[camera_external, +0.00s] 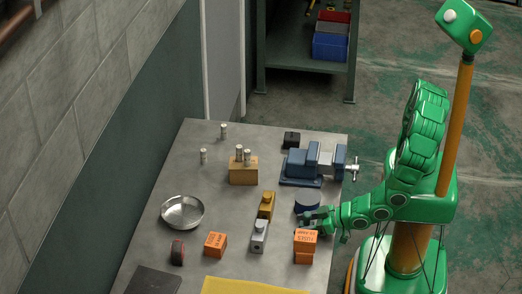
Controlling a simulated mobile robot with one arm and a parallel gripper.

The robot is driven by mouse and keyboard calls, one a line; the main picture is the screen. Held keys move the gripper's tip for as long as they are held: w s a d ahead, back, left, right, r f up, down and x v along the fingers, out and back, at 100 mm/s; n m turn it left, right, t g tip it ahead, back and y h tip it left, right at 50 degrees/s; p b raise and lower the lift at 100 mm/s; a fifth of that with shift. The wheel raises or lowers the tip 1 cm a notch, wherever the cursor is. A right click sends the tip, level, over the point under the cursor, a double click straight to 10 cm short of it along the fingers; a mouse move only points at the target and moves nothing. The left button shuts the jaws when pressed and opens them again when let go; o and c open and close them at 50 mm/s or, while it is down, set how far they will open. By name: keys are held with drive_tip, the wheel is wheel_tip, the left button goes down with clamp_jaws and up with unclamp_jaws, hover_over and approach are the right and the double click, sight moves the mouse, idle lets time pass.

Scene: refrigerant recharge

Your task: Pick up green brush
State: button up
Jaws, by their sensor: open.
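I cannot make out a green brush in this view; the green that shows near the table's right edge belongs to my arm. My gripper (308,219) is low over the right part of the grey table (198,175), with its fingers pointing left. It is open. It is just in front of a dark blue round thing (307,202) and just behind an orange box (305,240). Whether it touches either is too small to tell, and nothing shows clearly between the fingers.
A blue vise (310,165) stands at the back right, with a black block (291,139) nearby. A wooden block (243,172) holds metal cylinders. A metal bowl (182,212), another orange box (215,243), a yellow valve (266,204) and a silver valve (259,237) stand around the middle.

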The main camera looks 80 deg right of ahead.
drive_tip(key=c, duration=1.1)
drive_tip(key=shift+o, duration=0.2)
